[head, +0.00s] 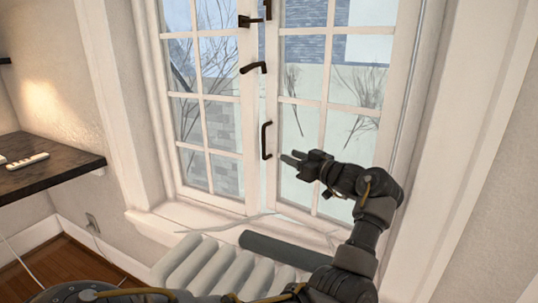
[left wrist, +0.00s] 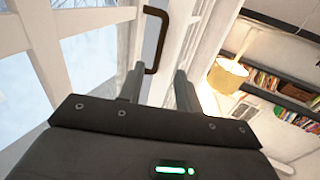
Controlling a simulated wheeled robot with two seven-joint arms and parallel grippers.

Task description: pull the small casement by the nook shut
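The white casement window has a left sash (head: 206,110) and a right sash (head: 325,101) with small panes. A narrow pale strip shows between them. A dark upright pull handle (head: 266,141) is on the right sash's inner stile; it also shows in the left wrist view (left wrist: 158,40). My left gripper (head: 291,157) is just right of the handle's lower end, fingers pointing left. In the left wrist view its fingers (left wrist: 158,72) are apart, with the handle's lower end seen between and beyond them. Nothing is held. My right gripper is not in view.
Dark latch levers (head: 253,67) sit higher on the window's middle. A grey ribbed radiator (head: 222,268) and a dark roll (head: 285,250) lie below the sill (head: 168,223). A dark shelf (head: 50,172) is at left. A yellow lamp (left wrist: 228,76) and bookshelves show in the left wrist view.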

